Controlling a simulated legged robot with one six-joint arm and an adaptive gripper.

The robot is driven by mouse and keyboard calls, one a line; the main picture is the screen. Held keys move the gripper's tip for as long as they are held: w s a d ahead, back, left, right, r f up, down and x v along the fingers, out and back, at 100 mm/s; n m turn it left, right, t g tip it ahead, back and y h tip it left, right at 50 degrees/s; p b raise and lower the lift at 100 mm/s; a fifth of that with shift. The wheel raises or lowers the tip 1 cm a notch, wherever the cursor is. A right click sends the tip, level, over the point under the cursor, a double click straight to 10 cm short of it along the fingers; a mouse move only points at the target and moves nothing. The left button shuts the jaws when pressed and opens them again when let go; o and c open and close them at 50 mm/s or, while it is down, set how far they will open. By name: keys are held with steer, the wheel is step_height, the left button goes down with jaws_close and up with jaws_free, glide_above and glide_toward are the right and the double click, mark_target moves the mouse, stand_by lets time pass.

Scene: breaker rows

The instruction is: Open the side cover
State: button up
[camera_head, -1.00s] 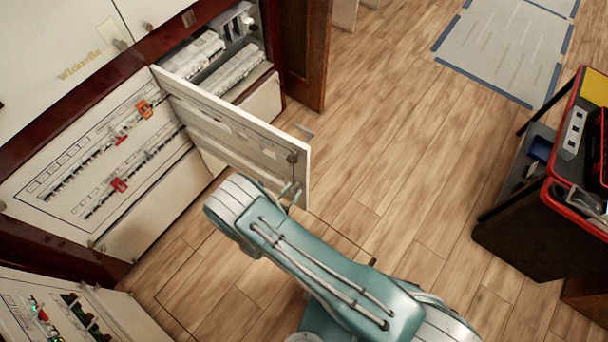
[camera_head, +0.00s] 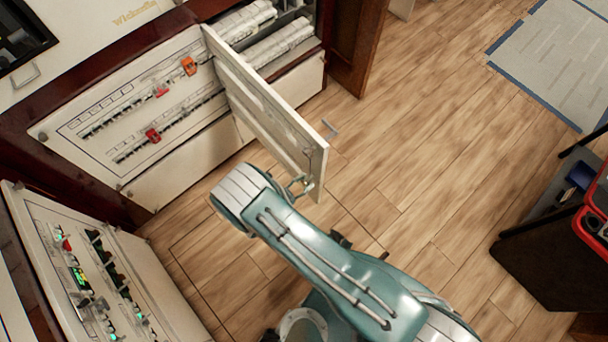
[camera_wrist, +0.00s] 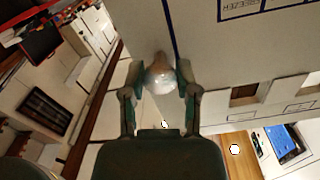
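The side cover (camera_head: 262,108) is a white hinged panel standing swung out from the cabinet front, with its inner face and free edge showing in the head view. In the wrist view it is the large pale surface (camera_wrist: 235,55) ahead of my gripper. A round knob (camera_wrist: 160,76) on it sits between my two fingers. My gripper (camera_wrist: 160,82) appears shut on this knob, one finger on each side. In the head view my gripper (camera_head: 300,186) is at the cover's lower free corner, partly hidden by my arm.
Behind the cover are white breaker rows (camera_head: 280,42). To its left is a closed breaker panel with red and orange switches (camera_head: 152,135). Another panel (camera_head: 85,265) stands lower left. A red-edged cart (camera_head: 560,225) is at the right. Wooden floor (camera_head: 430,150) between is clear.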

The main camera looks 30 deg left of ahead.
steer(key=shift+o, duration=1.2)
steer(key=v, duration=1.2)
